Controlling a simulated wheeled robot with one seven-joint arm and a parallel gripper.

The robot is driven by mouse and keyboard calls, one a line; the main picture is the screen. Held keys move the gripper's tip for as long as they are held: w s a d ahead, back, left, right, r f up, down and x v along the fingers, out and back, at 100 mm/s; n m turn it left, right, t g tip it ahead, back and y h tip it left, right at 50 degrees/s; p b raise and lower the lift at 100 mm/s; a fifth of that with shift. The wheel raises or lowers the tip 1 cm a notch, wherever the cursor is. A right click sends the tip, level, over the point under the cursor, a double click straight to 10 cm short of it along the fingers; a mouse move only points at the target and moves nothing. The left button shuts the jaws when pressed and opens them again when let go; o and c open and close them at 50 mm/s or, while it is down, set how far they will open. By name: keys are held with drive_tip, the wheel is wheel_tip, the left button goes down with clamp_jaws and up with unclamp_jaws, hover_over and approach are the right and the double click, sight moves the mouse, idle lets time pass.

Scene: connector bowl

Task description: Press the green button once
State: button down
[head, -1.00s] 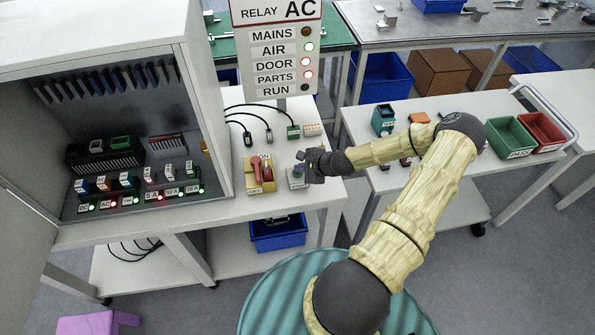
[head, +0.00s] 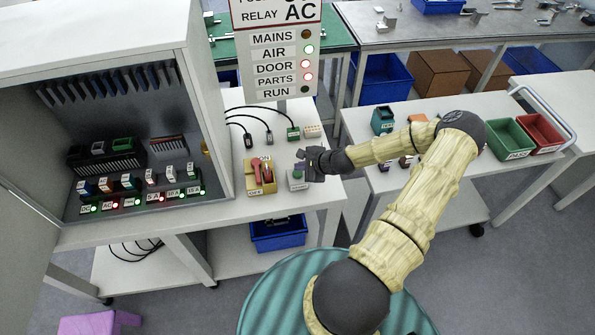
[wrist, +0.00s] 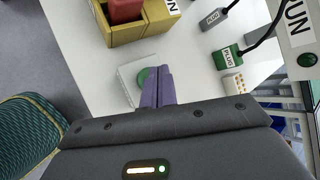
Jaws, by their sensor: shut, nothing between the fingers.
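The green button (wrist: 143,78) sits on a small pale box (wrist: 131,72) on the white bench, and it is partly hidden behind my fingers in the wrist view. In the head view the button box (head: 297,184) stands at the bench's front right, next to the red-handled switch. My gripper (head: 300,162) is at the button from above and the right. Its purple fingers (wrist: 158,86) are shut with nothing between them. They overlap the button's right side in the wrist view; I cannot tell whether they touch it.
A yellow switch box with a red handle (head: 257,172) stands close left of the button. Black cables with plugs and a green plug (head: 293,133) lie behind. A sign panel (head: 276,66) rises at the back with AIR lit green, DOOR and PARTS red, RUN dark. An open cabinet (head: 120,100) stands left.

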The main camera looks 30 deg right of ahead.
sight(298, 176)
drive_tip(key=shift+r+p, duration=1.85)
drive_tip(key=shift+r, duration=0.7)
drive_tip(key=shift+s+a+n+g, duration=0.15)
drive_tip(key=shift+a+n+g, duration=0.15)
drive_tip(key=shift+a+n, duration=0.15)
drive_tip(key=s+a+r+n+g+h+b, duration=0.1)
drive_tip(key=s+a+r+n+g+h, duration=0.1)
drive_tip(key=s+a+r+n, duration=0.5)
drive_tip(key=s+a+r+n+g+h+b, duration=0.1)
drive_tip(key=s+a+r+n+g, duration=0.2)
drive_tip(key=s+a+r+n, duration=0.5)
wheel_tip(298, 176, up, 7)
drive_tip(key=s+n, duration=0.2)
drive_tip(key=n, duration=0.4)
drive_tip(key=shift+s+r+h+b, duration=0.2)
drive_tip(key=shift+h+b, duration=0.1)
drive_tip(key=shift+h, duration=0.1)
